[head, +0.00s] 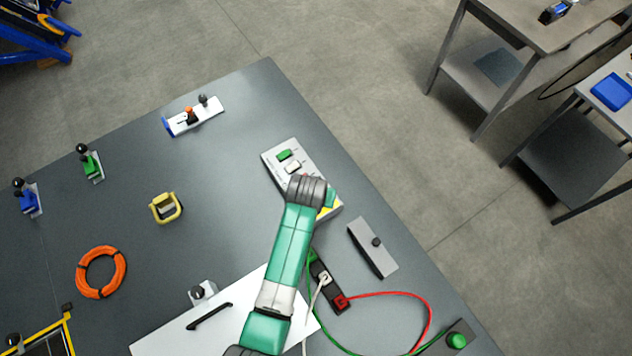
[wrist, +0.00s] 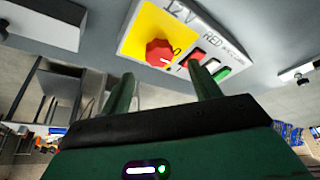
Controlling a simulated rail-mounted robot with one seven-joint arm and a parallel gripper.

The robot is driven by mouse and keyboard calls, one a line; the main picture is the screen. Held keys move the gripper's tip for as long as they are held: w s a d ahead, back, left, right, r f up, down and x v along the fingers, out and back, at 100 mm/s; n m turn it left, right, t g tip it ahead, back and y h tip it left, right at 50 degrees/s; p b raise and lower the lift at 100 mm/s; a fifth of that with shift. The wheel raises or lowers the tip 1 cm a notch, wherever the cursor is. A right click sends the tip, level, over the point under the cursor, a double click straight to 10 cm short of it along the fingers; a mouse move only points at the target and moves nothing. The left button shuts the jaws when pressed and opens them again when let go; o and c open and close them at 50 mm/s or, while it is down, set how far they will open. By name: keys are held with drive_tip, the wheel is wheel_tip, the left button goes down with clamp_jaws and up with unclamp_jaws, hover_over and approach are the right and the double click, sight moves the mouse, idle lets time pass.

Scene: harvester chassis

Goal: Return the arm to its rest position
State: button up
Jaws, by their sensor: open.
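My green and grey arm reaches over the grey deck in the head view, its wrist above the light grey control box (head: 275,168). My gripper (wrist: 160,70) shows in the wrist view with its two green fingers apart and nothing between them. The same control box (wrist: 213,32) lies ahead of the fingers. It has a red rotary knob (wrist: 160,53) on a yellow panel and red, white and green buttons. In the head view my arm covers part of the box and hides the red knob. I cannot tell how far the fingertips are from the box.
A grey block with a black knob (head: 372,248) and a socket strip (head: 328,284) with cables lie right of my arm. A white panel (head: 170,338) with a black handle lies below left. An orange cable coil (head: 101,272) and yellow-handled part (head: 166,208) stand farther left. Deck between is clear.

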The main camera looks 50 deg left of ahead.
drive_tip(key=v, duration=0.2)
drive_tip(key=shift+s+d+r, duration=0.1)
drive_tip(key=shift+r, duration=0.15)
drive_tip(key=w+d+r+m+t+y+p, duration=0.1)
drive_tip(key=w+d+r+t, duration=0.3)
drive_tip(key=r, duration=0.9)
drive_tip(key=w+d+r+m+t+p, duration=0.1)
drive_tip(key=w+d+r+t, duration=0.3)
drive_tip(key=r, duration=0.9)
drive_tip(key=w+d+r+m+t+y+p, duration=0.1)
drive_tip(key=w+d+r+t+p, duration=0.15)
drive_tip(key=w+r, duration=0.7)
drive_tip(key=s+d+r+m+t+h, duration=0.1)
drive_tip(key=s+d+r+t, duration=0.2)
drive_tip(key=r, duration=0.9)
drive_tip(key=s+d+r+m+t+h+p, duration=0.1)
drive_tip(key=s+d+r+t, duration=0.3)
drive_tip(key=s+d+r, duration=0.4)
drive_tip(key=s+d+r+m+t+h, duration=0.2)
drive_tip(key=s+d+r, duration=0.3)
drive_tip(key=r, duration=1.2)
drive_tip(key=s+t, duration=0.1)
drive_tip(key=s, duration=0.2)
drive_tip(key=shift+d+r+t+p, duration=0.3)
drive_tip(key=shift+d+r+t, duration=0.05)
drive_tip(key=shift+r, duration=0.05)
